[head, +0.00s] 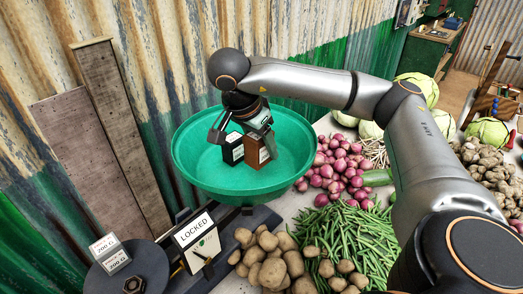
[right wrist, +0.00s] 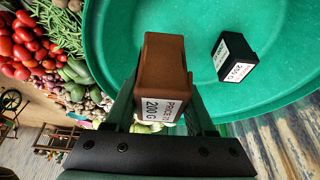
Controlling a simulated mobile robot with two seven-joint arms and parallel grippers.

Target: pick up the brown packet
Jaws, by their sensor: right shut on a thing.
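The brown packet (head: 254,151) is a small upright box with a white label, inside the green pan (head: 190,165). My right gripper (head: 243,137) reaches down into the pan from above and is shut on the brown packet. In the right wrist view the brown packet (right wrist: 166,62) sits between the two fingers of my right gripper (right wrist: 160,98), its label reading 200 G. I cannot tell whether its base touches the pan floor. A black packet (head: 230,150) stands beside it in the pan, apart from it in the right wrist view (right wrist: 235,60). My left gripper is not in view.
A scale with a LOCKED sign (head: 195,230) stands in front of the pan, with grey 200 G blocks (head: 110,250) on a dark plate at left. Potatoes (head: 270,262), green beans (head: 345,235) and red onions (head: 340,165) crowd the right. A corrugated wall (head: 150,60) rises behind.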

